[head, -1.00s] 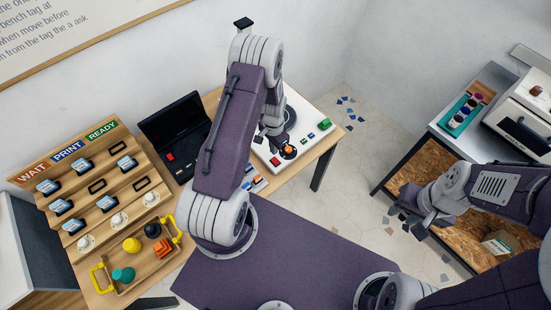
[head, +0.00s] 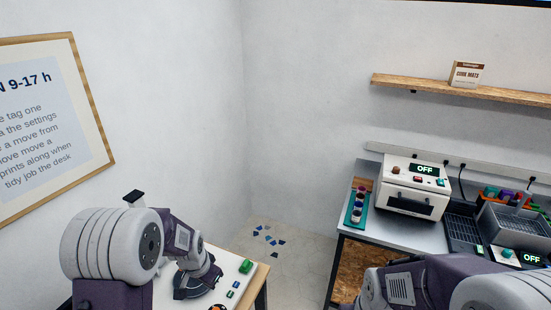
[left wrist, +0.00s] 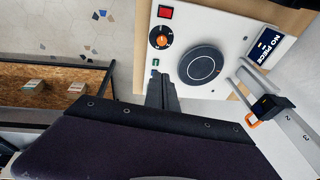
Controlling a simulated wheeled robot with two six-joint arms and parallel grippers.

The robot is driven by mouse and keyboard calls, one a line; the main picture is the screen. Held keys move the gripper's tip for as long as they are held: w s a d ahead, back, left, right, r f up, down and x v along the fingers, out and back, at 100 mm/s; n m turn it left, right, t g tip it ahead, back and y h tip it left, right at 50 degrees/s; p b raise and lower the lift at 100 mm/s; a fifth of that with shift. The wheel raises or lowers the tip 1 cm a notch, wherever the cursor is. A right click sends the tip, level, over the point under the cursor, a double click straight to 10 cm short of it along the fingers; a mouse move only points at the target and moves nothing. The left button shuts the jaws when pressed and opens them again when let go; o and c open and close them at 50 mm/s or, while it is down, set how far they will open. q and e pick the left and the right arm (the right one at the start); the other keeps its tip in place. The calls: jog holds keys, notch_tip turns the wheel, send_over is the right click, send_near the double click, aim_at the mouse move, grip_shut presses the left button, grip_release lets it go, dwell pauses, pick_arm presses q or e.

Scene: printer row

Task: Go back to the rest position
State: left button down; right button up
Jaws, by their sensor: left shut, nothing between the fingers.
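My left arm stands at the lower left in the head view, its wrist (head: 205,268) low over a white control board (head: 243,268). In the left wrist view my left gripper (left wrist: 160,78) is shut and empty, its dark fingers at the edge of the white board (left wrist: 222,25). The black dial (left wrist: 200,65) and orange-centred knob (left wrist: 162,38) lie just beyond the fingertips. I cannot tell whether the gripper touches the board. My right arm (head: 400,288) enters at the bottom right of the head view; its fingers are below the frame.
A bench (head: 347,213) on the right bears an oven-like machine (head: 405,187) with an OFF display. A wooden shelf (head: 425,86) hangs above it.

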pick_arm(q)
jog(key=s+d+r+n+g, duration=0.1)
jog(key=s+n, duration=0.4)
jog(key=s, duration=1.1)
jog(key=shift+d+r+g, duration=0.4)
jog(key=shift+d+r, duration=0.35)
jog(key=shift+d, duration=0.1)
jog(key=shift+s, duration=0.15)
